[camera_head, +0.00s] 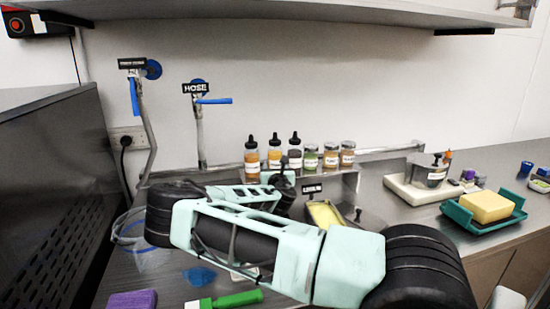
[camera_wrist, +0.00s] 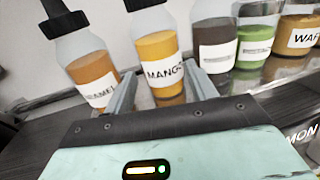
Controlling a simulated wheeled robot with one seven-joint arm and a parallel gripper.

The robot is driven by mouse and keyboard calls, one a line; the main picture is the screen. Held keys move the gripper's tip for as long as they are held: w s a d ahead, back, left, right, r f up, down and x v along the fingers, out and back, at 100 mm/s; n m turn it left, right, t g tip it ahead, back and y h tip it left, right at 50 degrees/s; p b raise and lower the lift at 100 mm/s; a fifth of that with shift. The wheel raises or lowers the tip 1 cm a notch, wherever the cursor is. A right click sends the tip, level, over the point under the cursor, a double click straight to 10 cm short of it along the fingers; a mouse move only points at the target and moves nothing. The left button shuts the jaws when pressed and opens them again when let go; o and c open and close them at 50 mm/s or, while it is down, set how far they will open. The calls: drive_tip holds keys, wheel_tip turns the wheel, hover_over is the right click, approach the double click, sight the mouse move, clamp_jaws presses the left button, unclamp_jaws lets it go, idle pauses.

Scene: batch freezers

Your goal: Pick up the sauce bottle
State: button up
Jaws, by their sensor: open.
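Three squeeze bottles with black nozzle tops stand upright on a ledge by the back wall. In the wrist view they are an orange-brown caramel bottle (camera_wrist: 95,78), a yellow-orange bottle labelled MANGO (camera_wrist: 160,52) and a dark brown bottle (camera_wrist: 215,45). In the head view the caramel (camera_head: 251,160), mango (camera_head: 274,153) and dark (camera_head: 295,154) bottles stand left to right. My gripper (camera_wrist: 160,72) is open, its fingers spread to either side of the mango bottle's lower part. I cannot tell whether they touch it. In the head view my gripper (camera_head: 284,180) is just below the bottles, partly hidden.
Several lidded jars (camera_head: 330,157) stand right of the bottles, close by. A yellow block sits on a teal tray (camera_head: 468,222) at the right. A green-handled tool (camera_head: 236,300) and a purple sponge (camera_head: 132,300) lie at the front. A shelf (camera_head: 300,10) overhangs above.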

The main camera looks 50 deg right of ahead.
sight(275, 164)
drive_tip(key=p+x, duration=0.2)
drive_tip(key=x, duration=0.1)
drive_tip(key=shift+w+d+r, duration=0.15)
drive_tip(key=shift+d, duration=0.15)
drive_tip(key=shift+w+d, duration=0.35)
drive_tip(key=shift+w, duration=0.15)
drive_tip(key=shift+c, duration=0.3)
drive_tip(key=c, duration=0.6)
drive_tip(key=shift+o, duration=0.2)
wheel_tip(275, 164, up, 18)
drive_tip(key=b, duration=0.3)
